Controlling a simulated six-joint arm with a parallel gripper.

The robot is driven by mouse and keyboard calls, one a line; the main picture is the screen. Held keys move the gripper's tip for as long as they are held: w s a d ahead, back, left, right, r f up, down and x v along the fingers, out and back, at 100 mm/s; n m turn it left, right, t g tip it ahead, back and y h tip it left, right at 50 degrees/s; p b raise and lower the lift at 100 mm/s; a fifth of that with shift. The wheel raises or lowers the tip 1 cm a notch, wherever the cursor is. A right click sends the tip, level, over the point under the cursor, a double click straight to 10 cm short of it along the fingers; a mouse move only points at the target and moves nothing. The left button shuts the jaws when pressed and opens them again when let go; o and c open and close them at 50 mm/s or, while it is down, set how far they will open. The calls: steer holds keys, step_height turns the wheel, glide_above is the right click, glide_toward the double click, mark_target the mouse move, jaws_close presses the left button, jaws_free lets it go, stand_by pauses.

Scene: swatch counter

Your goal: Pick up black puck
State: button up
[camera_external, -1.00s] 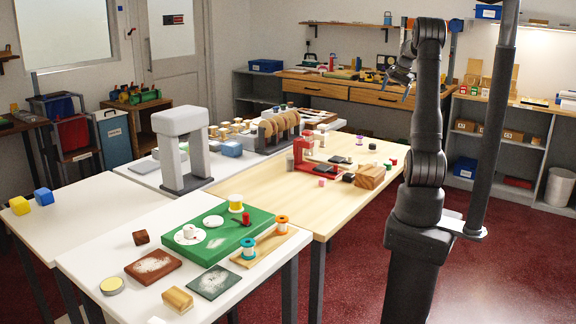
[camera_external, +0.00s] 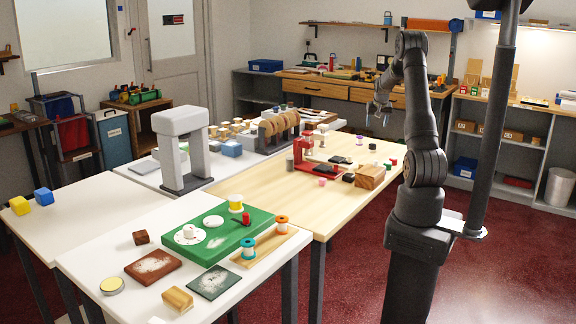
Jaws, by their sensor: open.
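A small black round piece (camera_external: 372,146), which looks like the black puck, lies on the light wood table (camera_external: 262,185) near its far right edge. Another small dark piece (camera_external: 348,177) lies just left of the wooden block, and I cannot tell from its size which of the two is the puck. My gripper (camera_external: 377,121) is open and empty, with its fingers pointing down. In the picture it is above the far right part of the table, a little above the black piece; its exact height is unclear.
A wooden block (camera_external: 370,177), a red stand (camera_external: 303,152), a flat black piece (camera_external: 340,159) and small red and green pieces (camera_external: 391,163) are on the same table. A grey arch (camera_external: 183,150) stands to the left. The table's near-middle area is clear.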

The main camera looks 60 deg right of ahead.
glide_toward(372, 145)
steer(key=x, duration=0.2)
steer(key=d+x, duration=0.1)
steer(key=x, duration=0.2)
steer(key=shift+w+d, duration=0.1)
steer(key=shift+d, duration=0.05)
steer(key=shift+x, duration=2.7)
steer(key=c, duration=1)
